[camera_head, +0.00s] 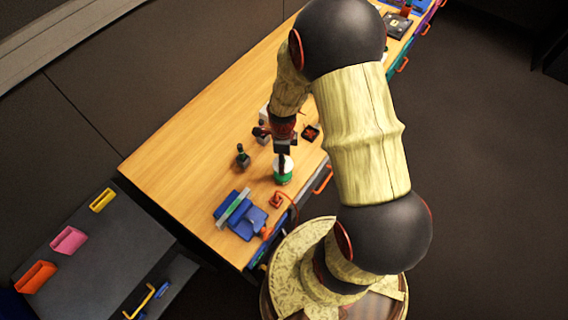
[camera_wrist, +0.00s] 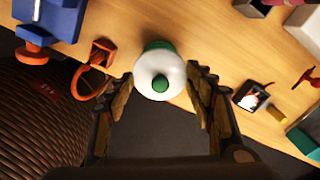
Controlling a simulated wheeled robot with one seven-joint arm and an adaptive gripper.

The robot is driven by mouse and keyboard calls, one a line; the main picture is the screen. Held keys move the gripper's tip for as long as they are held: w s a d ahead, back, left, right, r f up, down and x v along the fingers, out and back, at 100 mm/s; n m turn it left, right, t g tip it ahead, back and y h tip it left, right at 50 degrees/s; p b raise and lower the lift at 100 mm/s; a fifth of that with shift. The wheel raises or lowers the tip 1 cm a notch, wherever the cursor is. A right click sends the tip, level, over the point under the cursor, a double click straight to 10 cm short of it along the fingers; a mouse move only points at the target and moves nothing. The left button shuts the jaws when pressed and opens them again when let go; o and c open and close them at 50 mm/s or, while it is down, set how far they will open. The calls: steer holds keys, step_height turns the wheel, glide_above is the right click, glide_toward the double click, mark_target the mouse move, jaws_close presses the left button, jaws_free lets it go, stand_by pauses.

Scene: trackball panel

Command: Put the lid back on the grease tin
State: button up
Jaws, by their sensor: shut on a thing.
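The lid (camera_wrist: 174,70) is white and round with a green knob on top. My gripper (camera_wrist: 160,79) has a finger on either side of it and is shut on it. The grease tin (camera_wrist: 157,45) is green and shows as a rim beyond the lid in the wrist view. In the head view the green tin (camera_head: 282,179) stands upright near the bench's front edge, with the white lid (camera_head: 289,164) at its top, below my gripper (camera_head: 283,168). The lid hides the tin's mouth; I cannot tell whether the lid is seated.
On the wooden bench (camera_head: 190,150), a blue vise (camera_head: 240,213) and a red-orange looped item (camera_head: 277,200) lie nearer the left end. A small dark tray (camera_head: 311,132) and a dark knobbed piece (camera_head: 243,157) stand near the tin. The bench's far left is clear.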

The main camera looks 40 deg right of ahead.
steer(key=shift+f+b, duration=2.15)
steer(key=shift+f, duration=1)
steer(key=shift+f, duration=0.1)
stand_by(0.3)
steer(key=o, duration=0.8)
steer(key=o, duration=0.5)
steer(key=shift+c, duration=0.2)
steer(key=shift+o, duration=0.7)
